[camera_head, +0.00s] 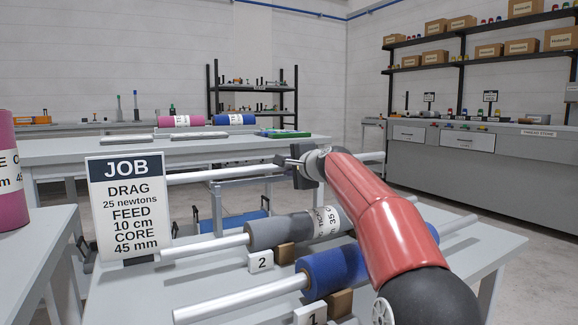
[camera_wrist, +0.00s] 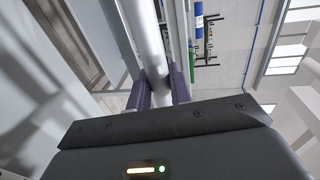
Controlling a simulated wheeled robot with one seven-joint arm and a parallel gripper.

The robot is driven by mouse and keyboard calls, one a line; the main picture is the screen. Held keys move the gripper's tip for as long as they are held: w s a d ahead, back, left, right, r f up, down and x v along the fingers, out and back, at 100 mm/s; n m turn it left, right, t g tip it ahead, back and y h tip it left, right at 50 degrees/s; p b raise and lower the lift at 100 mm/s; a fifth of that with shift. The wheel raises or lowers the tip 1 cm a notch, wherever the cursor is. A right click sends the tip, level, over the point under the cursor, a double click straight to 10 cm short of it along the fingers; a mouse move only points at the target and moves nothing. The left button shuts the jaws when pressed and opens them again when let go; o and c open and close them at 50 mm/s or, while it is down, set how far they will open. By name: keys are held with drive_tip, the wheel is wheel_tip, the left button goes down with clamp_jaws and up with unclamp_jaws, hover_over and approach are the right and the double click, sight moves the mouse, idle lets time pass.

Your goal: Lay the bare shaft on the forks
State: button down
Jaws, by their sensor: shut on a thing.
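My gripper (camera_head: 303,166) is shut on a bare silver shaft (camera_head: 215,175), held roughly level above the table. The shaft runs to the left toward the job card, and its other end (camera_head: 372,156) shows past my red arm. In the wrist view the shaft (camera_wrist: 145,40) passes between the two dark fingers (camera_wrist: 160,90). My wrist and arm hide the middle of the shaft in the head view. I cannot clearly make out the forks in either view.
A grey roll (camera_head: 275,233) on a shaft lies by marker 2 (camera_head: 262,262), and a blue roll (camera_head: 330,272) by marker 1 (camera_head: 311,316). The job card (camera_head: 127,208) reads drag 25 newtons, feed 10 cm, core 45 mm. A long table (camera_head: 70,150) stands behind.

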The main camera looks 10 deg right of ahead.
drive_tip(key=shift+g, duration=0.5)
drive_tip(key=r+p, duration=0.1)
drive_tip(key=p, duration=0.2)
drive_tip(key=r+p, duration=0.2)
drive_tip(key=p, duration=0.2)
drive_tip(key=r+p, duration=0.2)
drive_tip(key=p, duration=0.2)
drive_tip(key=shift+w+d+r, duration=0.2)
drive_tip(key=shift+d, duration=0.15)
drive_tip(key=shift+a+r+p, duration=0.25)
drive_tip(key=shift+r+p, duration=0.2)
drive_tip(key=shift+p, duration=0.6)
drive_tip(key=shift+a, duration=0.1)
wheel_tip(320, 180, down, 11)
drive_tip(key=b, duration=1)
drive_tip(key=r+p, duration=0.6)
drive_tip(key=shift+d+r, duration=0.25)
drive_tip(key=shift+a+r+p, duration=0.2)
drive_tip(key=shift+r+p, duration=1.2)
drive_tip(key=shift+r, duration=0.85)
